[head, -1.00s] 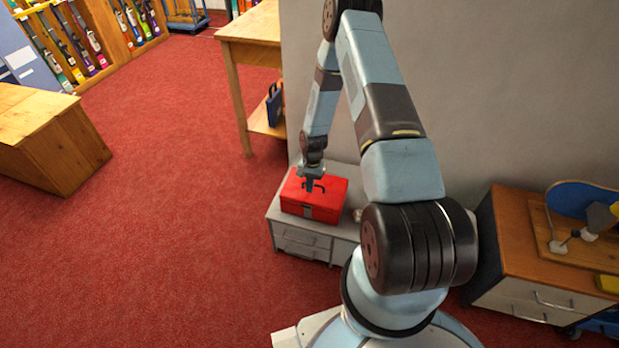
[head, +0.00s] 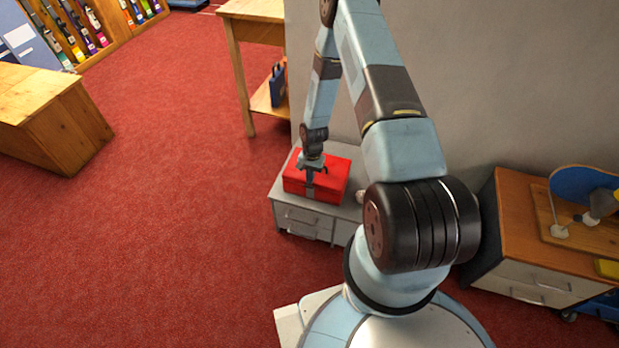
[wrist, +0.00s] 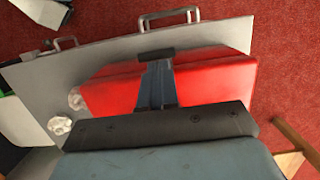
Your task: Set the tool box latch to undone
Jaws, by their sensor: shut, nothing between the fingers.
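The red tool box (head: 335,180) sits closed on a low grey cabinet (head: 285,212); it also shows in the wrist view (wrist: 215,88). My gripper (head: 310,192) points down at the box's front edge, near its middle. In the wrist view my gripper (wrist: 157,56) is shut and empty, its dark tips over the front edge of the lid. The latch is hidden by the gripper in both views, so its state and any contact cannot be told.
Small whitish lumps (wrist: 60,125) lie on the cabinet top beside the box. A grey wall (head: 430,100) stands behind the cabinet. A wooden-topped cabinet (head: 515,225) stands to the right, a wooden table (head: 250,12) at the back. Red carpet (head: 170,220) is clear to the left.

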